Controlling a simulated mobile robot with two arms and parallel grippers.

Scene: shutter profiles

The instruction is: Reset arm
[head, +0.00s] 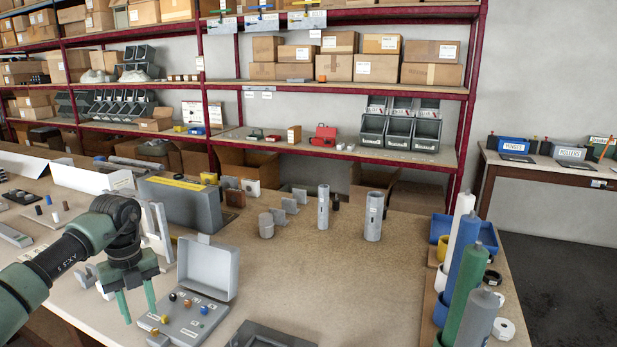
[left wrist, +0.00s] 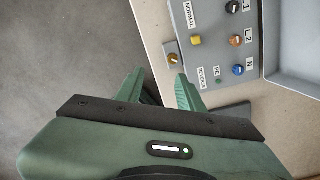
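My left gripper (head: 136,304) hangs fingers-down in the head view, just left of a grey control box (head: 182,316) with an open lid. Its two green fingers are apart with nothing between them. In the left wrist view the open fingers (left wrist: 158,88) point toward the edge of the worktop (left wrist: 150,40). The control panel (left wrist: 208,60) lies beyond them at the upper right, with yellow, orange, blue and black knobs. The fingers look apart from the knobs. My right gripper is not in either view.
Grey cylinders (head: 323,207) stand on the bench right of the lid. Coloured tubes (head: 468,280) stand at the bench's right edge. A grey tray (head: 270,338) lies at the front. Shelves with cardboard boxes (head: 376,68) stand behind. The bench middle (head: 330,280) is clear.

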